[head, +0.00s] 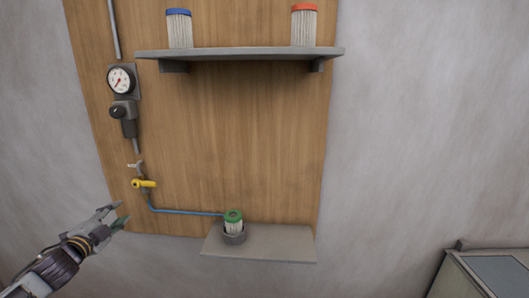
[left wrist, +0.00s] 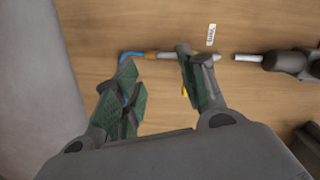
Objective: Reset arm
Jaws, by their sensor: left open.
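My left gripper (head: 118,214) is open and empty at the lower left of the head view, beside the lower left edge of the wooden panel (head: 240,120). In the left wrist view its two green-padded fingers (left wrist: 160,85) stand apart, with bare panel between them. The yellow valve handle (head: 144,184) is above and right of the gripper in the head view. In the left wrist view, the handle (left wrist: 184,92) is mostly hidden behind one finger. I cannot tell whether that finger touches it. My right gripper is not in view.
A blue hose (head: 185,212) runs from the valve to a green-topped filter (head: 233,225) in a holder on the lower shelf (head: 275,242). The upper shelf (head: 240,54) holds a blue-capped filter (head: 180,30) and a red-capped filter (head: 304,27). A gauge (head: 120,80) is above the valve.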

